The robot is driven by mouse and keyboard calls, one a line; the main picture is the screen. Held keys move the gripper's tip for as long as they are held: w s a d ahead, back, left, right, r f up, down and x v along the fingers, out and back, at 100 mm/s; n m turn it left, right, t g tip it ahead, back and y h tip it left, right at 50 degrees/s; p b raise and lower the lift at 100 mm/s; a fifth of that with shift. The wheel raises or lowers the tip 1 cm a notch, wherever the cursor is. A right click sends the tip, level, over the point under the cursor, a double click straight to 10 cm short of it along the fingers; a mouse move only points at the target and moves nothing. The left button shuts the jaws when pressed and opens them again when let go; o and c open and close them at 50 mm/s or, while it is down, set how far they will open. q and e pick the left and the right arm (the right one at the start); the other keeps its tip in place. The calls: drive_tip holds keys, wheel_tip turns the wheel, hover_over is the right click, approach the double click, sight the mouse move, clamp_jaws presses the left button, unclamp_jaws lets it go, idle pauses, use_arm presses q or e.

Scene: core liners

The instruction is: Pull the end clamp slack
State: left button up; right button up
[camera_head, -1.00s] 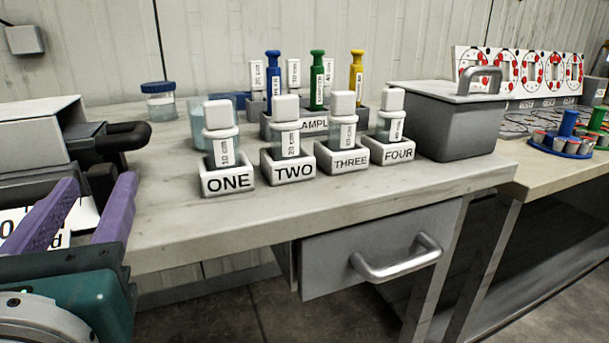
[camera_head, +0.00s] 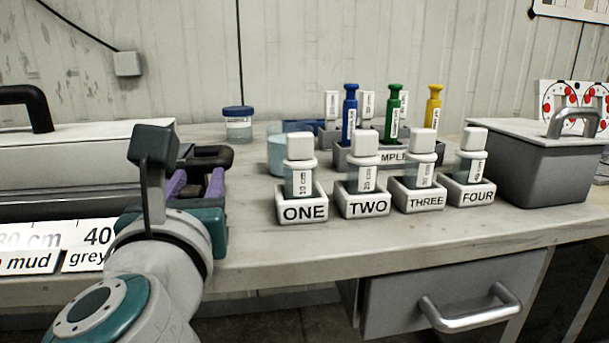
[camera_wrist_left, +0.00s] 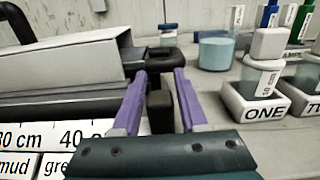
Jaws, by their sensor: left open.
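The end clamp appears as a black part with a rounded bar (camera_head: 214,155) at the right end of the long grey box on the bench. In the left wrist view its black bar (camera_wrist_left: 165,53) lies just beyond my fingertips. A black upright block (camera_wrist_left: 160,111) stands between the fingers, with gaps on both sides. My left gripper (camera_head: 197,182) has purple fingers, is open and points at the clamp; it also shows in the left wrist view (camera_wrist_left: 160,76). My wrist hides part of the clamp in the head view. My right gripper is not in view.
White holders marked ONE (camera_head: 303,210), TWO (camera_head: 361,204), THREE (camera_head: 417,200) and FOUR (camera_head: 468,194) hold jars right of my gripper. A blue-lidded jar (camera_head: 238,126) stands behind. A grey lidded box (camera_head: 548,170) is at the right. A drawer (camera_head: 440,300) hangs below the bench.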

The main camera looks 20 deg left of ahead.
use_arm(q)
clamp_jaws()
idle(1.3)
